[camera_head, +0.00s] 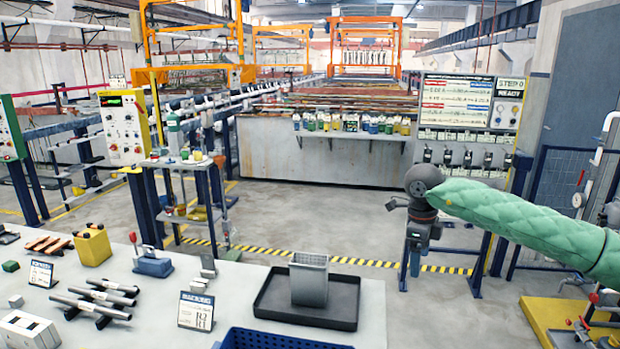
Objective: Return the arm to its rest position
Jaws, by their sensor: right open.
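My right arm, in a green quilted sleeve (530,222), reaches in from the right side. Its dark wrist bends down to my right gripper (415,268), which hangs pointing at the floor, right of the table and black tray. The gripper is open and I see nothing held in it. Its fingers look small and nearly in line, so the gap between them is hard to see. My left gripper is not in view.
A grey table (232,290) fills the lower left. On it, a black tray (338,319) holds a grey metal container (309,281). A blue crate (270,339) sits at the bottom edge. Racks, a clamp and signs stand left. A yellow platform (545,312) is at lower right.

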